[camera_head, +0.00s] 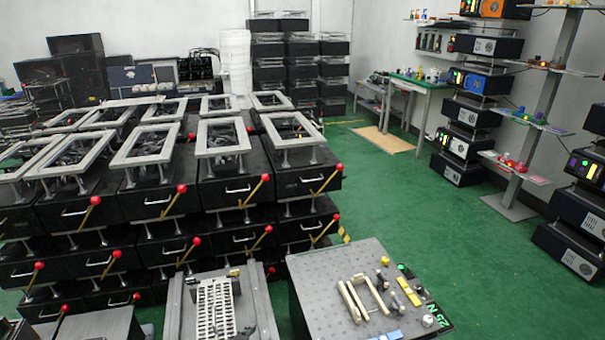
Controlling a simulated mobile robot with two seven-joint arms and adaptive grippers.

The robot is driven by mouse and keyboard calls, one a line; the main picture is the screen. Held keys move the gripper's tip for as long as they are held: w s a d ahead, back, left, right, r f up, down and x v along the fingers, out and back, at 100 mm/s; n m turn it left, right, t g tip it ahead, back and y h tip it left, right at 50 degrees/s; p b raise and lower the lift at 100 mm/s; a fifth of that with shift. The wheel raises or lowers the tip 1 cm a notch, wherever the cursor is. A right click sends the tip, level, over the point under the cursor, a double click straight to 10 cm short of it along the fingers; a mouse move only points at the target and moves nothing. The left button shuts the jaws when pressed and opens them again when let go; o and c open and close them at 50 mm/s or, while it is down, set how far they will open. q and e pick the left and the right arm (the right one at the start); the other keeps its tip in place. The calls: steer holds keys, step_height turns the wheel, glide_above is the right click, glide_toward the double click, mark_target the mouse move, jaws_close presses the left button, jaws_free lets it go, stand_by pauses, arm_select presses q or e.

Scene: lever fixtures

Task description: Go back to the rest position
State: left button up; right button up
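Neither of my grippers shows in the head view, and no arm of mine can be made out. Several black fixture boxes (233,190) with grey square frames on top stand stacked in rows at the left. Yellow levers with red ball knobs (340,168) stick out at a slant from their fronts. Whether anything is held cannot be seen.
At the bottom, a grey perforated table (322,278) carries beige handle-shaped parts (362,297) and small yellow blocks. Left of it stands a fixture with a white slotted rack (216,310). Open green floor (470,265) lies to the right, before stacked equipment (462,140) and shelves.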

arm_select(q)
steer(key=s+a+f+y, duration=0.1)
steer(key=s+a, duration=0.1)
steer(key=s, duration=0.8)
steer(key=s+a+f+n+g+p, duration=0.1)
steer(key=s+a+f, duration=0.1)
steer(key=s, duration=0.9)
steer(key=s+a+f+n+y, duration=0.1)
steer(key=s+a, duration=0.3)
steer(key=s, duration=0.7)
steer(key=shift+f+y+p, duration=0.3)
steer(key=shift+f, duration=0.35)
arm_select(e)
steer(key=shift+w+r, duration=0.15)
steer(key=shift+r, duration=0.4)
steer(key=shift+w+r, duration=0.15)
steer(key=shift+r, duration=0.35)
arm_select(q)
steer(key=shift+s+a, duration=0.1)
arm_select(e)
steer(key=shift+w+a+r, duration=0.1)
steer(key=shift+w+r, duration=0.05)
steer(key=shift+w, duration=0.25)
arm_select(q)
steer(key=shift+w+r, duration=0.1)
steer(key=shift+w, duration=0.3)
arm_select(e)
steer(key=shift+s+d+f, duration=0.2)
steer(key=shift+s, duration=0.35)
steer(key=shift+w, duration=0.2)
